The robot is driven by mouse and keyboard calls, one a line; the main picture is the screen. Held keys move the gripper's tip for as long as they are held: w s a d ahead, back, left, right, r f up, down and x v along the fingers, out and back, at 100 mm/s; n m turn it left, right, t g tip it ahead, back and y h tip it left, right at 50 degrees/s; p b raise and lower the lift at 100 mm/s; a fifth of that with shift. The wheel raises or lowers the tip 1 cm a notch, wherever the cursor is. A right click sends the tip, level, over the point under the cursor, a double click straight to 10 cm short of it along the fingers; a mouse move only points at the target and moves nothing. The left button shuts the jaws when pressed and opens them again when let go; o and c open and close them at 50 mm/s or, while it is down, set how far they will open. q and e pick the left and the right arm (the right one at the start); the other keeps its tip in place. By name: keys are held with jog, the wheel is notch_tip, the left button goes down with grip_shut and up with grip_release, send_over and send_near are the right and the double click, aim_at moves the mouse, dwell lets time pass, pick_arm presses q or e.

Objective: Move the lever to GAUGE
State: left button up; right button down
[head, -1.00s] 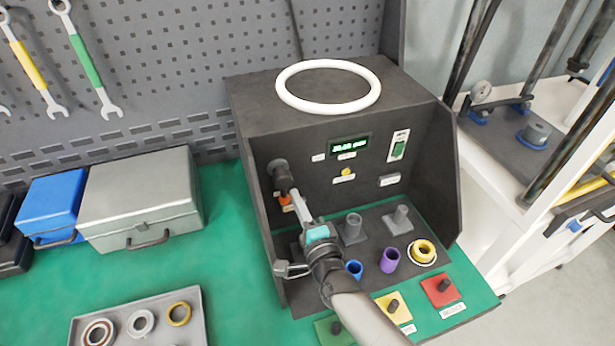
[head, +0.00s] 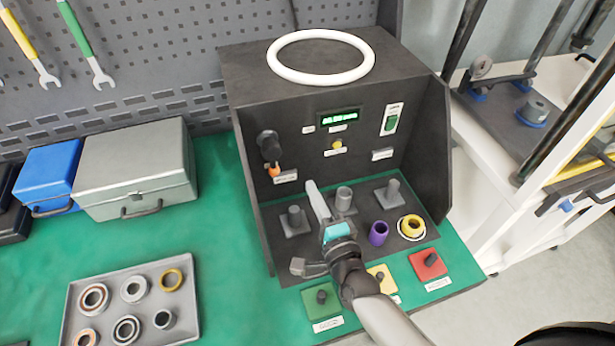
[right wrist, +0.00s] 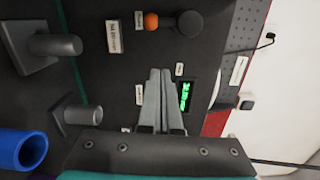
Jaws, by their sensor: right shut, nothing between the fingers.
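The lever (head: 269,148) is on the left of the tester's dark front panel. It has a dark round pivot and an orange tip (head: 274,171) that points down, just above a white label (head: 286,176). In the right wrist view the lever's pivot (right wrist: 188,23) and orange ball (right wrist: 151,20) show at the top. The label lettering is too small to read surely. My right gripper (head: 312,186) is shut and empty, in front of the panel, right of and below the lever, apart from it. Its fingers (right wrist: 160,72) point toward the panel near the display. My left gripper is out of view.
The tester has a green display (head: 338,117), grey posts (head: 293,220), a purple ring (head: 378,233) and a yellow ring (head: 411,226). Coloured button plates line its front. A tray of rings (head: 75,320) and a grey case (head: 140,180) stand left. Green mat between is clear.

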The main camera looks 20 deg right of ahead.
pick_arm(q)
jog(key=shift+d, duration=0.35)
pick_arm(e)
jog(key=s, duration=0.3)
jog(key=shift+s+d, duration=0.25)
jog(key=shift+d, duration=0.1)
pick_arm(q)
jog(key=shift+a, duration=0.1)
